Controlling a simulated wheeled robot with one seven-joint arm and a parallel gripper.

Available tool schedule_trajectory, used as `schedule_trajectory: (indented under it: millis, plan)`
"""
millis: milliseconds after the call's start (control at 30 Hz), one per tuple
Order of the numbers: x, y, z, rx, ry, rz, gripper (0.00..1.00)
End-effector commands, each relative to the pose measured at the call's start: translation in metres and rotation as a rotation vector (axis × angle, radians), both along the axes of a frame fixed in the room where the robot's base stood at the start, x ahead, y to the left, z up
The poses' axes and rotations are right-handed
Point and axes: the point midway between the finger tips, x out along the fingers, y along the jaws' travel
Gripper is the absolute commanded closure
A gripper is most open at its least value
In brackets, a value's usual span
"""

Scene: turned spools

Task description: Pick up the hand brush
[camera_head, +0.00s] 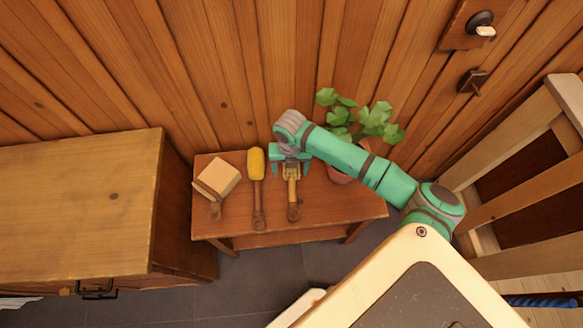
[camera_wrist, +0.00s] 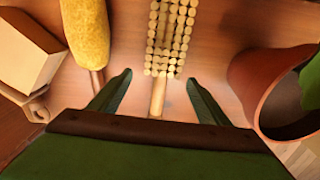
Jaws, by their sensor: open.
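The hand brush (camera_head: 292,195) lies on the small wooden table with its handle toward the front edge. In the wrist view the hand brush (camera_wrist: 172,35) shows rows of pale round tufts, and its light wooden handle runs down between my fingers. My gripper (camera_head: 290,170) is over the brush in the head view and hides part of it. In the wrist view my gripper (camera_wrist: 157,80) is open, with one finger on each side of the brush and a gap on both sides. How high the fingers are above the table is hard to tell.
A yellow-headed tool (camera_head: 257,165) with a wooden handle lies just left of the brush. Further left is a pale block-shaped tool (camera_head: 220,177) with a handle. A potted plant (camera_head: 376,125) stands right of the brush. A plank wall is behind; a cabinet (camera_head: 80,200) stands left.

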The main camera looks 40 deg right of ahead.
Motion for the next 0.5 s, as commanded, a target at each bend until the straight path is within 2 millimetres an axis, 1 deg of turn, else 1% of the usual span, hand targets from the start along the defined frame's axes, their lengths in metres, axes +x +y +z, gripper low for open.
schedule_trajectory:
  millis: [167,300,400,500]
  plan:
    - [0.001,-0.003,-0.018,0.001,0.000,-0.003,0.30]
    - [0.002,-0.006,-0.038,0.002,0.001,-0.003,0.30]
    - [0.002,-0.006,-0.048,0.001,-0.001,-0.003,0.30]
    - [0.002,-0.007,-0.053,-0.001,-0.001,-0.002,0.30]
